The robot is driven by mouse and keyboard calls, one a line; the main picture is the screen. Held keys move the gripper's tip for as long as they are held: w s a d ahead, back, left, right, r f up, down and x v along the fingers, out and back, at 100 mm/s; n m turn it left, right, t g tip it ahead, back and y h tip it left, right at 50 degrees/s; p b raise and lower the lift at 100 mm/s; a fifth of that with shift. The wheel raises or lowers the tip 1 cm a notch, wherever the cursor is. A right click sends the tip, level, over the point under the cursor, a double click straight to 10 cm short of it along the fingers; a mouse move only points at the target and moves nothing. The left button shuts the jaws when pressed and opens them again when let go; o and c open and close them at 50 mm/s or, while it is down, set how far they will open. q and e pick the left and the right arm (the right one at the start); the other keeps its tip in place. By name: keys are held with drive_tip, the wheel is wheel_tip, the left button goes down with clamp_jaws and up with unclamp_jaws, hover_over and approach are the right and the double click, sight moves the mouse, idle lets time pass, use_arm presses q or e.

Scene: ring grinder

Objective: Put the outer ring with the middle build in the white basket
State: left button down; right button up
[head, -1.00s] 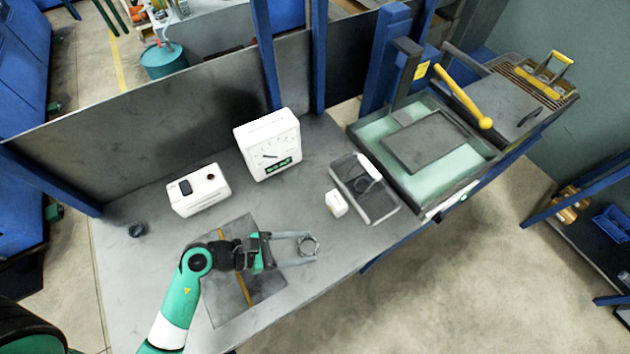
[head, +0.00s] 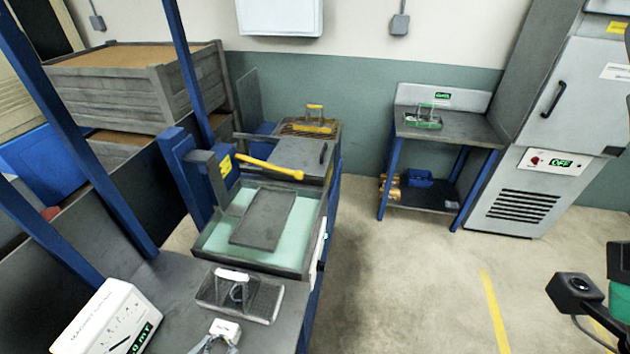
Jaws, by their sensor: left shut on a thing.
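My left gripper (head: 215,342) shows at the bottom edge, its pale grey fingers partly cut off. It is shut on a small grey ring, the outer ring, whose outline is hard to make out now. A small white block (head: 226,329) is right beside the fingertips. The white basket, a wire basket with a white handle (head: 232,275), stands on the grey table just beyond the gripper. A dark ring-like part (head: 237,293) shows inside it. My right arm shows partly at the right edge; its fingers are out of view.
A green-topped machine (head: 225,235) with a dark plate (head: 265,219) and yellow lever (head: 270,167) stands behind the basket. A white gauge (head: 108,322) is at left. A yellow-handled basket (head: 312,127) and a green-handled basket (head: 424,120) stand farther off. Floor is open at right.

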wheel_tip(320, 180, up, 22)
drive_tip(key=p, duration=2)
drive_tip(key=shift+r, duration=0.1)
